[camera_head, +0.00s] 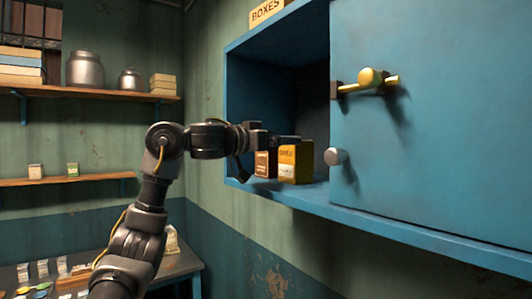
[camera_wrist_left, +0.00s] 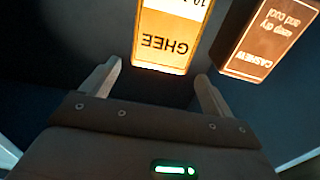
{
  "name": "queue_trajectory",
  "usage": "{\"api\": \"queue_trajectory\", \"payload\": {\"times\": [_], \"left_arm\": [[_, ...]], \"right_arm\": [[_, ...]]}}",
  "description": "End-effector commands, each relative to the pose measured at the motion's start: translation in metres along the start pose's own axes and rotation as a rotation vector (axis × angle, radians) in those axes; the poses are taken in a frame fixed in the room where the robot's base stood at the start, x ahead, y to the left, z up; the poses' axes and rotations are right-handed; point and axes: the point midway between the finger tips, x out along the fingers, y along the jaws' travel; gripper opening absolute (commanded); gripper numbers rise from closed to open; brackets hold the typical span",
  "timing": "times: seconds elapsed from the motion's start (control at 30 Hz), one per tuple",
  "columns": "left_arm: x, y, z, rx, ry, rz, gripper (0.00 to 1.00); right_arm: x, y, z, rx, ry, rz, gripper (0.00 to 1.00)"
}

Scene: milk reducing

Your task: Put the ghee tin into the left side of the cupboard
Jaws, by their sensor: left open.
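The ghee tin (camera_head: 303,162), yellow-orange with a GHEE label, stands upright on the floor of the blue cupboard (camera_head: 300,203), inside its open left part. In the left wrist view the ghee tin (camera_wrist_left: 168,35) is just ahead of the fingertips, roughly between them, its label upside down. My left gripper (camera_head: 270,158) is open and empty at the cupboard's opening; its fingers also show in the left wrist view (camera_wrist_left: 158,76). I cannot tell whether a finger touches the tin. My right gripper is out of view.
A brown cashew box (camera_head: 264,164) stands just left of the tin; it shows in the left wrist view (camera_wrist_left: 262,40) near the right finger. A blue door (camera_head: 440,120) with a yellow handle (camera_head: 368,80) covers the cupboard's right part. Shelves (camera_head: 90,92) and a table (camera_head: 180,264) are left.

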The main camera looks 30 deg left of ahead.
Motion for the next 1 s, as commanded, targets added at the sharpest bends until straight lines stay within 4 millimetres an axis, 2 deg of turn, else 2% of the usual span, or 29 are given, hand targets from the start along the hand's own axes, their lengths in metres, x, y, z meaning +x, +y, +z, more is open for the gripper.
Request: {"api": "queue_trajectory", "payload": {"times": [0.03,0.1,0.3,1.0], "left_arm": [[-0.011,0.0,0.004,0.004,0.004,0.0,0.87],[-0.022,0.0,0.003,0.003,0.003,-0.002,0.87],[-0.042,0.001,0.001,0.002,0.001,0.001,0.87],[-0.045,0.0,0.0,0.0,-0.001,0.0,0.87]], "right_arm": [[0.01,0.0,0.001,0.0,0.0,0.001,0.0],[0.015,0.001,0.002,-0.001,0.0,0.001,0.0],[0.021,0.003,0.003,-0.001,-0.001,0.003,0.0],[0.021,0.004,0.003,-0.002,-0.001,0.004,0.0]]}}
